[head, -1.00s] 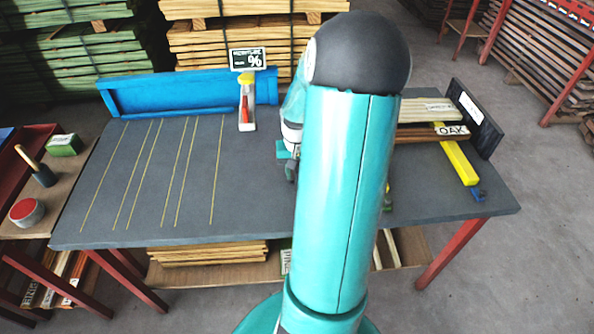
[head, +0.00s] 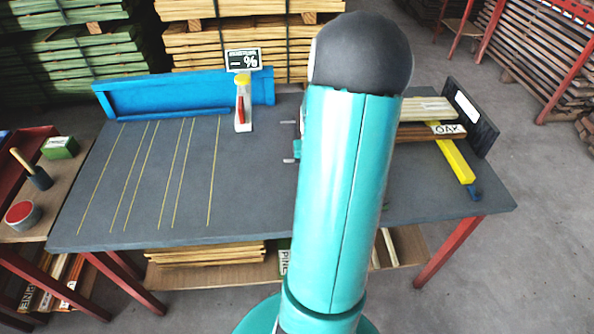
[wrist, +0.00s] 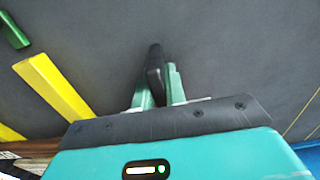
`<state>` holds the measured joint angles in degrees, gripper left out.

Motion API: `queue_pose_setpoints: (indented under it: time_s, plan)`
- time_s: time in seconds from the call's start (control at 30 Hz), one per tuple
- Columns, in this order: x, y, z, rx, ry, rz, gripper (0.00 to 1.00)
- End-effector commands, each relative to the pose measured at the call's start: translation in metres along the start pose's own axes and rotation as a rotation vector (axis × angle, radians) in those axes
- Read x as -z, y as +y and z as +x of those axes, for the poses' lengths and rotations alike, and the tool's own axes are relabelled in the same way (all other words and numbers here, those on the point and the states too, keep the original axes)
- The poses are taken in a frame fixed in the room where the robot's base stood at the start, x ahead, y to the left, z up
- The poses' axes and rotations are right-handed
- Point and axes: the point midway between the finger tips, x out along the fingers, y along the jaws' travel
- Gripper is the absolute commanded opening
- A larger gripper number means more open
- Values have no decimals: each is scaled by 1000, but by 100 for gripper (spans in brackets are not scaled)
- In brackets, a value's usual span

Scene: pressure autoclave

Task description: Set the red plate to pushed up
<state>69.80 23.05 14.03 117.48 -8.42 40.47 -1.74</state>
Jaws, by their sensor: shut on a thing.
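My gripper (wrist: 158,84) shows in the wrist view with its two green fingers closed around a dark, narrow, upright piece (wrist: 154,62). What this piece belongs to cannot be told. In the head view my arm hides the gripper's fingers and whatever they hold. I cannot pick out a red plate for certain. A small red part (head: 241,108) shows on a white stand with a yellow top at the back of the grey table, left of my arm. In the wrist view no red plate shows.
The grey table (head: 140,215) has a blue fence (head: 185,95) at the back and a display sign (head: 243,60). Boards, one labelled OAK, and a yellow bar (head: 452,161) lie at the right beside a dark upright panel (head: 470,120). The table's left half is clear.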

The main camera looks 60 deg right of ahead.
Motion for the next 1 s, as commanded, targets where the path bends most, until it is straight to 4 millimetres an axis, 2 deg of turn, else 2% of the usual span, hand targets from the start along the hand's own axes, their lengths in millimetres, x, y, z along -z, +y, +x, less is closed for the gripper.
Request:
queue_pose_setpoints:
  time_s: [0.03,0.1,0.2,0.53,0.57,0.67,1.0]
  plan:
    - [1,15,0,-2,3,8,0]
    - [1,30,0,-2,3,6,0]
    - [1,44,0,-1,3,5,0]
    - [1,48,-1,-1,5,0,0]
    - [1,48,-1,-1,5,0,15]
    - [1,48,-1,-1,5,0,34]
    - [1,48,-3,-1,3,0,35]
